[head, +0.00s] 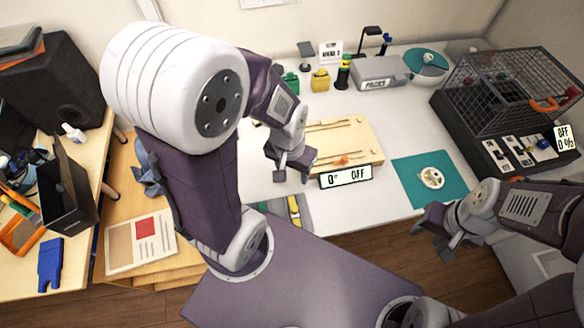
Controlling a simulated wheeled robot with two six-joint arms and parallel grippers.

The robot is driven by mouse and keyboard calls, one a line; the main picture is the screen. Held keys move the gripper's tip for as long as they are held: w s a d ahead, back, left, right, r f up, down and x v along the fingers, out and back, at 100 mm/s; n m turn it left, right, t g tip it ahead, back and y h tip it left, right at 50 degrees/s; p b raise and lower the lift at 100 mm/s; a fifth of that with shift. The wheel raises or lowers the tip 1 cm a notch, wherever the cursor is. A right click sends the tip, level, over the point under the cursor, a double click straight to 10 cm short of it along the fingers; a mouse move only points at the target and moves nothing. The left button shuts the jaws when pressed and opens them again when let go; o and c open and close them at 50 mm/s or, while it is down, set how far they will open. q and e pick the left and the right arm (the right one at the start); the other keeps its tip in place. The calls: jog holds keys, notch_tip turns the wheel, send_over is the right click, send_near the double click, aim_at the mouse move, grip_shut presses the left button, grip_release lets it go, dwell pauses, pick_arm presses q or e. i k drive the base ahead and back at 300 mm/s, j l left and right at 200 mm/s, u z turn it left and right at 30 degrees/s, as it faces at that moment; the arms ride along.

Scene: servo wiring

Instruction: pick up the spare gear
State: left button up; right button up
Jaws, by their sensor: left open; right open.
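A small pale round piece with holes, which looks like the gear (432,177), lies flat on a teal mat (403,189) at the right part of the white table. I cannot make out its teeth or tell for sure that it is the spare. My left gripper (292,168) is open over the white table, at the left end of the wooden board (358,131) and well left of the mat. My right gripper (438,240) is open, in front of the table edge and below the mat, apart from the round piece. Neither gripper touches it.
A "0° OFF" display (345,177) stands before the board. A black box with a wire cage (520,90) and switches stands right of the mat. Bottles, a grey box (379,72) and a teal-lined bowl (428,62) line the back. My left arm hides part of the table.

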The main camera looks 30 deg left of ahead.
aim_at(436, 174)
jog(key=l+u, duration=0.4)
jog(key=k+l+u, duration=0.15)
jog(key=l+u, duration=0.25)
jog(key=k+l+u, duration=0.15)
jog(key=u, duration=0.25)
jog(key=l, duration=0.1)
